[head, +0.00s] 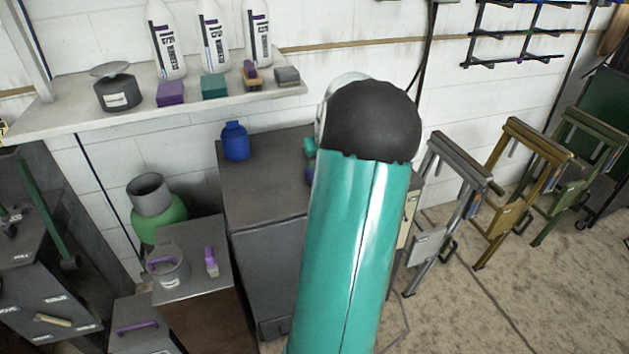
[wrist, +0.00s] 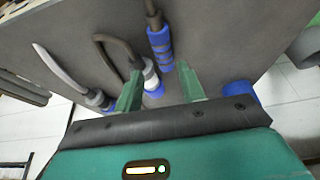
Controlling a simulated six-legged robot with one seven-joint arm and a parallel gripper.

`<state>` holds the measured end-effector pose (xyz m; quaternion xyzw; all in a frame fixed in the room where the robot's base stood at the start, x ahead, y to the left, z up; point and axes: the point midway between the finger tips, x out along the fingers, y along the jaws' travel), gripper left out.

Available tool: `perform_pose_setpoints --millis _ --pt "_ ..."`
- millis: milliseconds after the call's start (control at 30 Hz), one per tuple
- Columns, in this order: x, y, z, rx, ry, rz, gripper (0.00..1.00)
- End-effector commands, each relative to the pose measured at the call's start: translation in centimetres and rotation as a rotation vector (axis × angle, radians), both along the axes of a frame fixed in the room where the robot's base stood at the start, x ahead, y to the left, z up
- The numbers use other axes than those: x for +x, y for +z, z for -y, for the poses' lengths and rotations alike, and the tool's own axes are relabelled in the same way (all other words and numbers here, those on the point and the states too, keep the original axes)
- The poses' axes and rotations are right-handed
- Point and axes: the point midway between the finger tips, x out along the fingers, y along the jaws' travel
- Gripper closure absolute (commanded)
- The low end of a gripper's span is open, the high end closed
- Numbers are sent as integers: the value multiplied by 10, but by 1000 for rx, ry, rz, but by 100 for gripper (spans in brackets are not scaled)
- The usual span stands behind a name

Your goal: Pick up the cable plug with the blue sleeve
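The blue-sleeved plug shows just beyond and between the fingertips, and nothing is held. I cannot tell whether the fingers touch it. A second plug with a white band (wrist: 150,74) and blue end lies beside the left finger, on a dark looped cable. In the head view my arm hides the gripper and most of the plugs.
A plug on a grey cable (wrist: 97,98) lies further left in the wrist view. A blue object (wrist: 240,92) is right of the fingers. In the head view, a blue jar (head: 236,142) stands on the grey cabinet (head: 265,205). Folding stands (head: 440,205) are at the right.

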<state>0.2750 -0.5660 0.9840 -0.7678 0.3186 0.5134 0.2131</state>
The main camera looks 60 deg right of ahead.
Motion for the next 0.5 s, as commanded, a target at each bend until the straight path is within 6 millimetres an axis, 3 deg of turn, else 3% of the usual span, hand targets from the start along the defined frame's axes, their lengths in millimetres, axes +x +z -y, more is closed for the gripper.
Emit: perform_pose_setpoints --millis 100,367,500 --pt "7 -20 5 2 1 1 61" --pt "13 -40 11 0 1 0 61" --pt "21 -60 14 3 2 0 61"
